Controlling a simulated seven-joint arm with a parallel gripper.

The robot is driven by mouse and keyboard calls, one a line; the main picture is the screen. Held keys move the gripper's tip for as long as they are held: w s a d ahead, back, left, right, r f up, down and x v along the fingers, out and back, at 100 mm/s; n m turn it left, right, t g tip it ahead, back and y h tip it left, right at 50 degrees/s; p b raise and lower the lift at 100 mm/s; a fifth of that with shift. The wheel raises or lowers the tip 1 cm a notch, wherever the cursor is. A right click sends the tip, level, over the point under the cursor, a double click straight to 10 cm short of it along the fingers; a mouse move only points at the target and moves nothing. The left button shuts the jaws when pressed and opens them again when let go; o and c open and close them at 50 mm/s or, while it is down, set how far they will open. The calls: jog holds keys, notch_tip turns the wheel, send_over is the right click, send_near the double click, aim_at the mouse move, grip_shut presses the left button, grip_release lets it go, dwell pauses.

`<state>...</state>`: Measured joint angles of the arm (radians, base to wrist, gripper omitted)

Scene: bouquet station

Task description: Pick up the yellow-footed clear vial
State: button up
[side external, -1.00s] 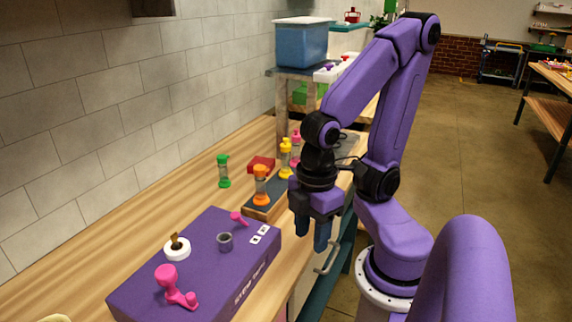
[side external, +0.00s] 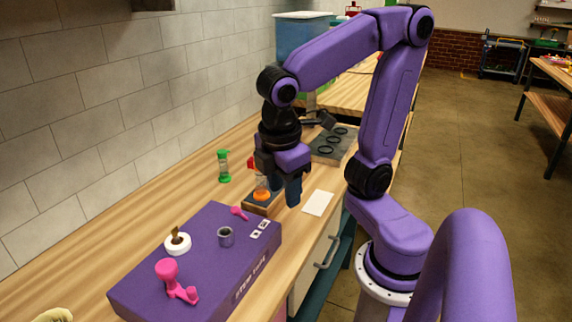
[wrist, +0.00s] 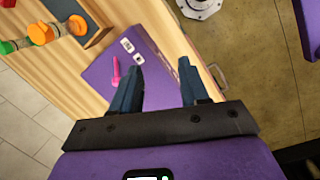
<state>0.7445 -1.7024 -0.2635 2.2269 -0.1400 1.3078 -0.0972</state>
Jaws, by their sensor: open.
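The yellow-footed clear vial is not visible in either current view; in the side view my gripper and wrist cover the area where a yellow vial stood earlier. My gripper (side external: 285,186) points down above the counter, just right of the orange vial (side external: 261,195), whose upper part it partly hides. In the wrist view my gripper (wrist: 157,75) is open, with nothing between its fingers. The orange vial (wrist: 77,25) shows at upper left there, outside the fingers. A green vial (side external: 223,166) stands to the left on the counter.
A dark tray with rings (side external: 322,156) lies behind my gripper. A white card (side external: 318,203) lies right. The tiled wall bounds the left.

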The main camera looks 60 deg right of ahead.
jog(key=w+d+g+h, duration=0.7)
jog(key=w+d+h, duration=0.2)
jog(key=w+d, duration=1)
jog(key=shift+m, duration=0.3)
jog(key=s+d+f, duration=0.1)
jog(key=d+f, duration=0.1)
jog(key=f, duration=0.1)
jog(key=s+d+f, duration=0.1)
jog(key=d+f, duration=0.2)
jog(key=s+d+f, duration=0.1)
jog(key=d+f, duration=0.2)
jog(key=f, duration=0.1)
jog(key=shift+s+d, duration=0.1)
jog(key=shift+d, duration=0.1)
jog(key=shift+d+r+x, duration=0.1)
jog(key=shift+r+x, duration=0.1)
jog(key=shift+x, duration=1.1)
jog(key=shift+d+r+x, duration=0.1)
jog(key=shift+r+x, duration=0.05)
jog(key=shift+x, duration=1.15)
jog(key=shift+h, duration=0.3)
grip_shut()
